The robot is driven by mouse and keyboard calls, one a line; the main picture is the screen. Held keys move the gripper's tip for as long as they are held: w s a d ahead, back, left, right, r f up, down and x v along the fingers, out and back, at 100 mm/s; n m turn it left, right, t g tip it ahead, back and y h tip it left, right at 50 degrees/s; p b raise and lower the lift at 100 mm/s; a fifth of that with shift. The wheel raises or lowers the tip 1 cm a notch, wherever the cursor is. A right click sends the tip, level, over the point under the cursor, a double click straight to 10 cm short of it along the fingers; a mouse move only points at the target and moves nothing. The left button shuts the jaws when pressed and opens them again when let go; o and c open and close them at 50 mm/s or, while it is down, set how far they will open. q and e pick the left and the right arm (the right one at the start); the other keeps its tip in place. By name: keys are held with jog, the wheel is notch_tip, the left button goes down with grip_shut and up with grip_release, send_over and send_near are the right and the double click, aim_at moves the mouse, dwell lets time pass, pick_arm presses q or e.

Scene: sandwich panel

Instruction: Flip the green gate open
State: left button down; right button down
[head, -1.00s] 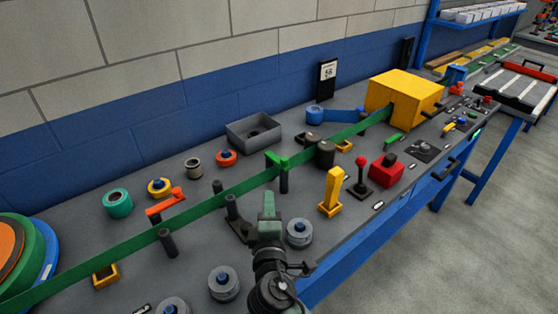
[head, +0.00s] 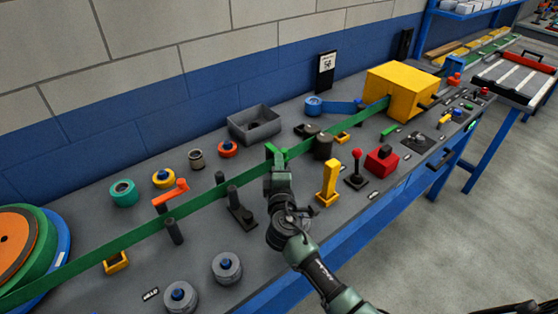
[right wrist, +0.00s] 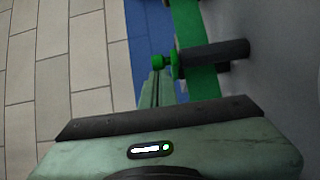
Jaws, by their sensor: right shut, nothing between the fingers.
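The green gate (head: 272,150) is a small green arm at a dark post beside the long green strap (head: 212,195). In the right wrist view the green gate (right wrist: 160,62) shows as a green knob and collar at the end of the dark post (right wrist: 218,52), with the strap (right wrist: 205,84) behind. My right gripper (head: 276,174) is shut and empty, right at the gate, and hides the post below it in the head view. Its fingers (right wrist: 157,90) end just short of the knob in the wrist view; I cannot tell whether they touch. My left gripper is out of view.
An orange lever (head: 171,192) and a dark bracket with a post (head: 240,215) stand to the left. A yellow lever (head: 328,182), a red-knobbed joystick (head: 356,165) and a red block (head: 382,158) stand close on the right. A grey bin (head: 256,130) sits behind.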

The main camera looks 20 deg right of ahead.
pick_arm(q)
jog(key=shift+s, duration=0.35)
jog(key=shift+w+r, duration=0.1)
pick_arm(e)
jog(key=shift+d+y, duration=0.15)
jog(key=shift+y, duration=0.15)
jog(key=d+n+y, duration=0.1)
jog(key=y, duration=0.1)
jog(key=d+n+y+p, duration=0.1)
jog(key=n, duration=0.1)
jog(key=shift+w+d+r+t+y, duration=0.1)
jog(key=shift+d+t+y, duration=0.2)
jog(key=shift+y, duration=0.1)
pick_arm(q)
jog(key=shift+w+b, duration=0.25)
jog(key=shift+b, duration=0.15)
pick_arm(e)
jog(key=shift+w+d, duration=0.45)
jog(key=shift+d, duration=0.3)
jog(key=shift+w+d, duration=0.4)
jog(key=shift+d, duration=0.3)
jog(key=shift+w+d, duration=0.45)
jog(key=shift+d, duration=0.4)
